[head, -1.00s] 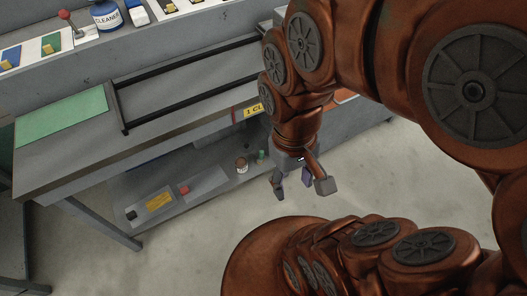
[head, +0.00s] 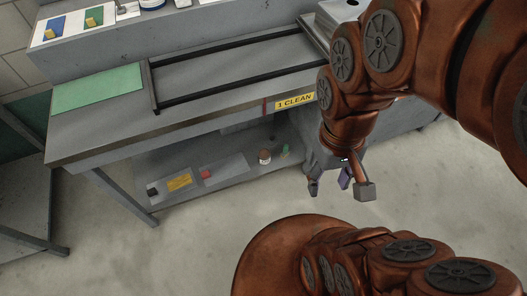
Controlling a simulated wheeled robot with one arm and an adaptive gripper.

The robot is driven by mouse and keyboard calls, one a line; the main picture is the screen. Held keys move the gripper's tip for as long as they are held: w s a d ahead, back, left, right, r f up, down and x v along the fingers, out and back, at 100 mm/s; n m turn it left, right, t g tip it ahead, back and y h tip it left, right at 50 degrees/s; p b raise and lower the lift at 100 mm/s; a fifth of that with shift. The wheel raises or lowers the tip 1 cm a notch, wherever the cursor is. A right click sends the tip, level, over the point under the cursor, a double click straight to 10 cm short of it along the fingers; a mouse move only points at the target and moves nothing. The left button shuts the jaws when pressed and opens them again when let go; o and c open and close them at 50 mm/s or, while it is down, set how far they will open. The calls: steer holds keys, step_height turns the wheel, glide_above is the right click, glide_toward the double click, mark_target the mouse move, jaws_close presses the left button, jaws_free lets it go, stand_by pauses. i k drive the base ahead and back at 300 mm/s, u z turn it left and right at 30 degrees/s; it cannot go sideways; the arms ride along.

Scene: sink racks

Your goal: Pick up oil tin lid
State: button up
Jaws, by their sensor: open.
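My gripper (head: 339,188) is in the head view, right of centre, pointing down with its grey fingers spread apart. It hangs in front of the workbench, to the right of the small items on the lower shelf. A small purple piece shows between the fingers; I cannot tell whether it is part of the gripper. A small brown-and-white jar (head: 264,157) stands on the lower shelf, left of my gripper and apart from it. I cannot make out which thing is the oil tin lid; it may be hidden or too small to tell.
The grey workbench (head: 100,135) has a black rail frame, a green mat (head: 97,88) and a yellow "1 CLEAN" label (head: 295,101). Its lower shelf holds a green item (head: 285,151), a red item (head: 206,174) and a yellow card (head: 179,183). The floor in front is clear.

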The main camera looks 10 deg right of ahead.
mark_target(271, 140)
steer(key=z, duration=0.05)
steer(key=k, duration=0.5)
steer(key=z, duration=1.05)
steer(key=i, duration=1.1)
steer(key=u, duration=2.15)
